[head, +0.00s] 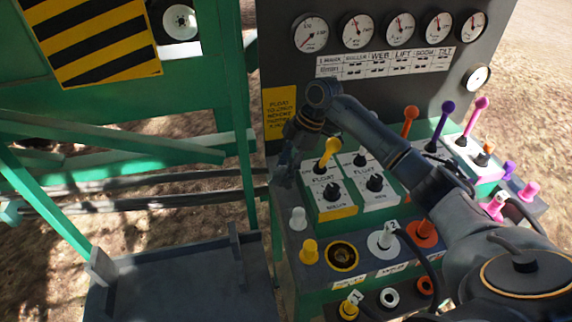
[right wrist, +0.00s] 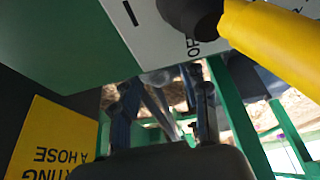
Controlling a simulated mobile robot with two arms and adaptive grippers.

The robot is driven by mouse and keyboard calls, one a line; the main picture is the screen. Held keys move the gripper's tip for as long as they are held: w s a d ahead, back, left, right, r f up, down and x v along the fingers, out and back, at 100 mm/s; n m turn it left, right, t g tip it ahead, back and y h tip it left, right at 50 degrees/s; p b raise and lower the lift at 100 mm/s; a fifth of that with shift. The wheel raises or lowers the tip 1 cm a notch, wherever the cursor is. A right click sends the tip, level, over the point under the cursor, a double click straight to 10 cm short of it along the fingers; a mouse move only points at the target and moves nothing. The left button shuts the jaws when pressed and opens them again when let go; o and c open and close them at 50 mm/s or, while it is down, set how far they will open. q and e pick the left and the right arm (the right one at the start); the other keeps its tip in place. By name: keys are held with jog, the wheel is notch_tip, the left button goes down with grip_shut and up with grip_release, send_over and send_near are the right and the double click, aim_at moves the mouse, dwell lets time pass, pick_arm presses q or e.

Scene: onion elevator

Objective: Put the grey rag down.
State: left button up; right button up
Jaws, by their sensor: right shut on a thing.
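My right gripper (head: 285,170) points down at the left edge of the control console, beside the yellow-handled lever. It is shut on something. In the right wrist view its fingers (right wrist: 165,110) reach away from the camera, with a small greyish, cloth-like piece (right wrist: 157,79) between them, which I take for the grey rag. Most of the rag is hidden, and I cannot make it out clearly in the head view. My left gripper is not in view.
The control console (head: 300,240) has several levers and knobs, with a yellow lever (head: 328,152) close to my gripper. A gauge panel (head: 345,85) stands behind. A bare dark platform (head: 180,285) lies at lower left, beside green frame bars (head: 243,120).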

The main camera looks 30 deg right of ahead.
jog(key=o, duration=1.1)
jog(key=shift+o, duration=0.2)
jog(key=shift+w, duration=0.1)
jog(key=b+v, duration=0.1)
jog(key=v, duration=1.1)
